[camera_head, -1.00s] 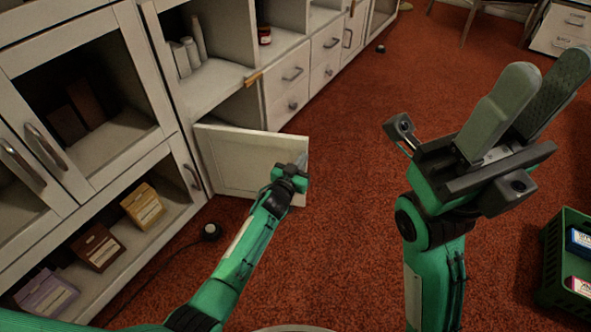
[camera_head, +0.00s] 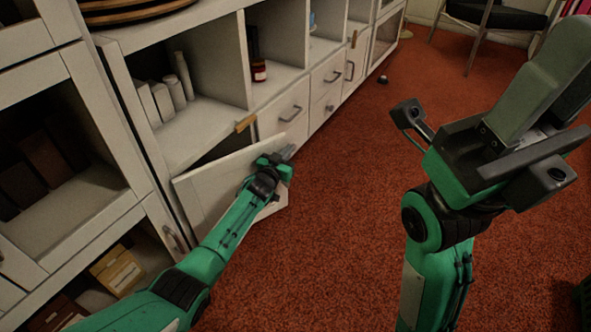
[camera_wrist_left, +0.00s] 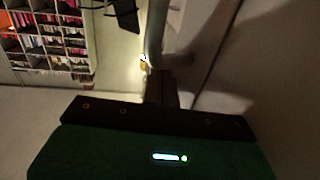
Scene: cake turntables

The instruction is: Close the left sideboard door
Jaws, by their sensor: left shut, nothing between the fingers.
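The left sideboard door (camera_head: 212,186), a pale panel, stands partly open in the head view. It is hinged at its left edge and juts out from the lower cabinet, with a dark gap behind its top edge. My left gripper (camera_head: 286,154) is shut and empty at the door's outer right end, on its front side; I cannot tell whether it touches. My forearm hides part of the door. In the left wrist view the gripper's dark fingers (camera_wrist_left: 162,88) are close beside a grey surface. My right gripper (camera_head: 560,90) is raised at the right, partly cut off, away from the door.
The sideboard's drawers (camera_head: 285,112) continue to the right of the door. Open shelves above hold white books (camera_head: 160,100) and a dark jar (camera_head: 257,68). Boxes (camera_head: 118,270) sit in the lower left compartment.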

